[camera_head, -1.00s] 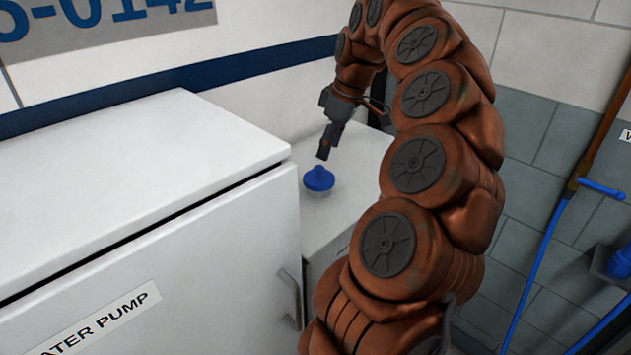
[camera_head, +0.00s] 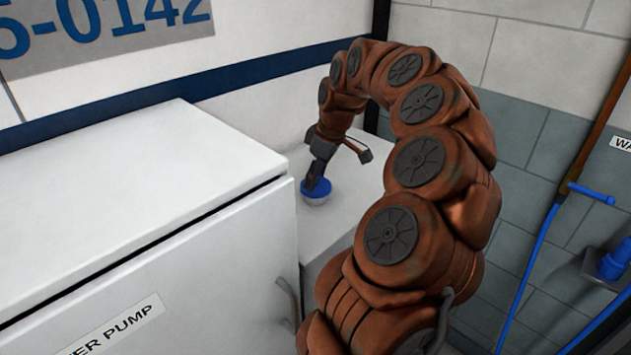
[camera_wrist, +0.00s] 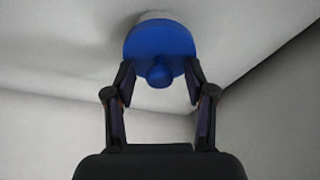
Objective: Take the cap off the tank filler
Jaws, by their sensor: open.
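The blue cap (camera_head: 317,196) sits on the pale filler neck (camera_head: 314,203) on top of the white tank (camera_head: 345,195), behind the pump cabinet. In the wrist view the cap (camera_wrist: 158,45) is a blue disc with a round knob (camera_wrist: 159,75) at its centre. My gripper (camera_head: 318,184) is down at the cap in the head view. In the wrist view my gripper (camera_wrist: 159,80) is open, with one finger on each side of the knob and gaps between. The fingers overlap the disc's edge in the picture; I cannot tell whether they touch it.
The white water pump cabinet (camera_head: 130,200) stands at the left, higher than the tank top, with a handle (camera_head: 288,300) on its front. The striped wall (camera_head: 250,75) is close behind. A blue hose (camera_head: 535,262) with a valve (camera_head: 592,193) hangs on the right wall.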

